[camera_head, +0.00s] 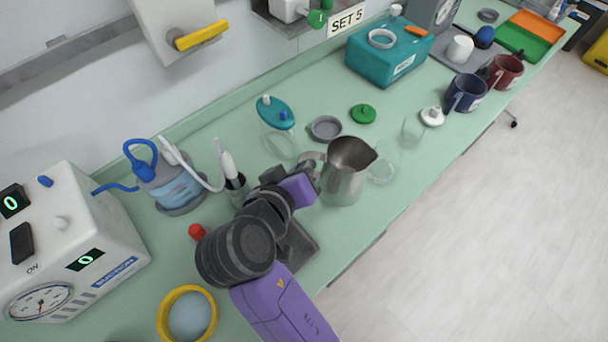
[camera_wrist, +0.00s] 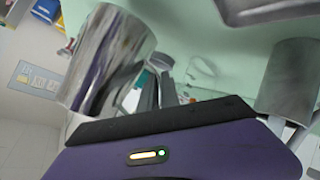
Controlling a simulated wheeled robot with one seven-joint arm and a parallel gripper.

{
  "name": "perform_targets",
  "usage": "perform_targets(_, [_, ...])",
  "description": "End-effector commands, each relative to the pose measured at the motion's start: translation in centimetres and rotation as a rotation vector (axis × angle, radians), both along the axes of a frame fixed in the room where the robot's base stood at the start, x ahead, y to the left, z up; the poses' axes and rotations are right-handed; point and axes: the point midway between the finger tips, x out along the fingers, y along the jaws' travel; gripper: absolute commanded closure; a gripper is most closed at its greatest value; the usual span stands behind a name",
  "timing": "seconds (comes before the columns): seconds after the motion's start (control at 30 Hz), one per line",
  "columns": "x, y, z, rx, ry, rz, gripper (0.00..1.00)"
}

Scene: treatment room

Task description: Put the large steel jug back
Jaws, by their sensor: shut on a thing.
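The large steel jug (camera_head: 346,175) is upright near the middle of the green counter, its spout toward the right. My gripper (camera_head: 311,168) is at its left side, shut on its handle; the fingertips are partly hidden. In the wrist view, the shiny jug wall (camera_wrist: 112,58) fills the upper left, beside my gripper fingers (camera_wrist: 158,92). I cannot tell whether the jug's base touches the counter.
A shallow grey round dish (camera_head: 326,128), a teal-lidded jar (camera_head: 277,125) and a green lid (camera_head: 363,113) lie behind the jug. Clear glassware (camera_head: 382,167) is close on its right. A suction bottle (camera_head: 172,188) and a white machine (camera_head: 70,245) stand left. The front counter edge is near.

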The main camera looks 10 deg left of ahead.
Motion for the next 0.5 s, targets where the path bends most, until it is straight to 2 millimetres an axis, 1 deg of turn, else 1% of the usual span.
perform_targets(0.2, [0.0,0.0,-2.8,-0.004,0.0,0.001,1.0])
perform_targets(0.27, [0.0,0.0,-3.5,-0.002,0.0,0.0,1.0])
perform_targets(0.5, [0.0,0.0,-3.7,0.001,-0.003,0.001,1.0])
